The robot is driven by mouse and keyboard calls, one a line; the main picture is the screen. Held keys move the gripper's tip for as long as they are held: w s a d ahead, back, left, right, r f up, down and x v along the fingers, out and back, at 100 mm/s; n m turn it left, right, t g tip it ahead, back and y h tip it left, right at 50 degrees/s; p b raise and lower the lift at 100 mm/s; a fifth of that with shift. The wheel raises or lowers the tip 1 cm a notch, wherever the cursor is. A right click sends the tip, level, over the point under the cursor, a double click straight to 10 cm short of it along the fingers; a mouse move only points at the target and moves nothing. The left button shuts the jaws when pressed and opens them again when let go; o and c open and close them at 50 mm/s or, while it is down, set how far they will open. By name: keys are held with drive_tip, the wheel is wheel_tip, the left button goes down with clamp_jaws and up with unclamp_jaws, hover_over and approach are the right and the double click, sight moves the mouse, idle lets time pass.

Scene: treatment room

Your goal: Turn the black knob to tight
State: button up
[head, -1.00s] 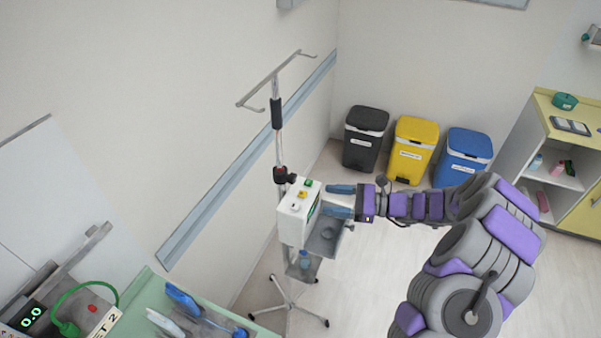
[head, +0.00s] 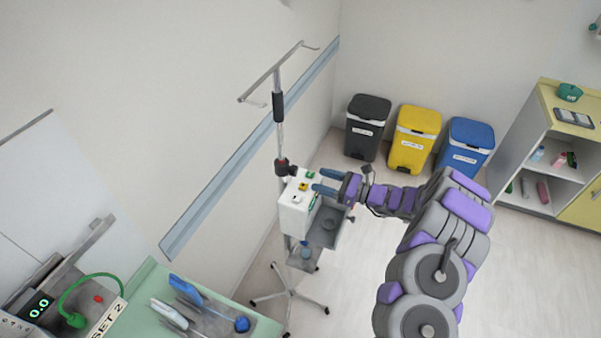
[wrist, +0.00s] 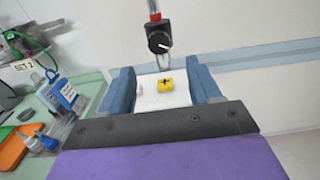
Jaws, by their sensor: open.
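The black knob (wrist: 159,42) sits on the pole just above the white pump box and carries a white pointer line in the wrist view. In the head view the black knob (head: 284,168) is on the pole at the box's upper left. My gripper (head: 322,181) is open, with its two blue fingers at the right side of the box top. In the wrist view my gripper (wrist: 164,84) has its fingers apart, with the white box (wrist: 150,97) and its yellow switch (wrist: 165,86) showing between them. The knob is beyond the fingertips, not touched.
The pole stand (head: 290,297) has a grey tray (head: 330,228) below my gripper. A green table (head: 140,318) with tools is at lower left. Black, yellow and blue bins (head: 415,138) stand at the back. A wall rail (head: 225,178) runs behind the pole.

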sight(293, 170)
drive_tip(key=x, duration=0.8)
drive_tip(key=shift+c, duration=0.4)
drive_tip(key=c, duration=1)
drive_tip(key=shift+o, duration=0.2)
